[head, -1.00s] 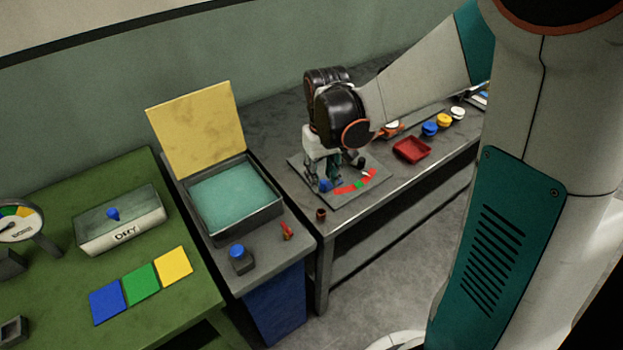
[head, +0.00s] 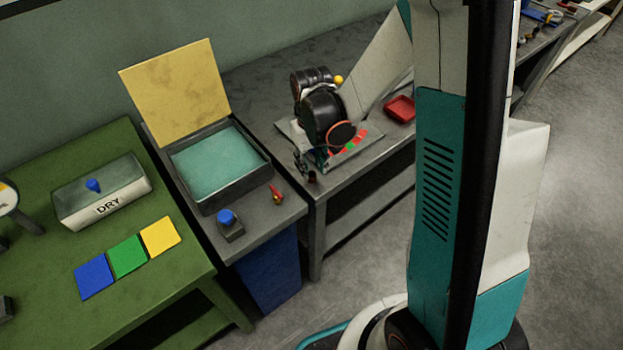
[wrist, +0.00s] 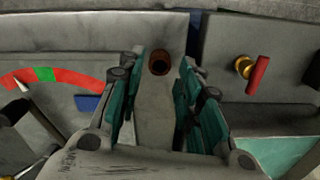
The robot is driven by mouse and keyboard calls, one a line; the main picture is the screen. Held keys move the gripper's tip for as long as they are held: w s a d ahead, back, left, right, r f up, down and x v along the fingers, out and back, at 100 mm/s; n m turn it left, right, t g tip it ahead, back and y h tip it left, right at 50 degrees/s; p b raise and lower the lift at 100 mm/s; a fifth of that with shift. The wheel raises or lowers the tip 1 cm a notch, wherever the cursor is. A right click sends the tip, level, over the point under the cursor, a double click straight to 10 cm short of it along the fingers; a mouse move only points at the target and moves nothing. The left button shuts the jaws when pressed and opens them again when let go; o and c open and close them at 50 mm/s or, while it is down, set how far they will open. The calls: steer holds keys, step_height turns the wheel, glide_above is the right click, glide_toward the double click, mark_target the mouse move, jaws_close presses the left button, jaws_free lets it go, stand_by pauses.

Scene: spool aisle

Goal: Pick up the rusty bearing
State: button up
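The rusty bearing (head: 312,177) is a small brown ring or short cylinder near the front left edge of the grey metal bench. In the wrist view the bearing (wrist: 159,63) shows its dark hollow top, in line with the gap between my fingertips. My gripper (wrist: 160,72) is open, with teal-padded fingers on both sides of that gap and nothing held. In the head view my gripper (head: 305,163) is just beside and above the bearing, partly hidden by my wrist. I cannot tell whether the fingers are down around the bearing.
A gauge plate (wrist: 45,85) with a red and green arc lies left of my fingers in the wrist view. A red tray (head: 400,108) lies farther right.

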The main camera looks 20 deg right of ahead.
mark_target(311, 174)
step_height(311, 174, down, 3)
steer(key=shift+f+b, duration=0.1)
steer(key=shift+b, duration=0.3)
jaws_close()
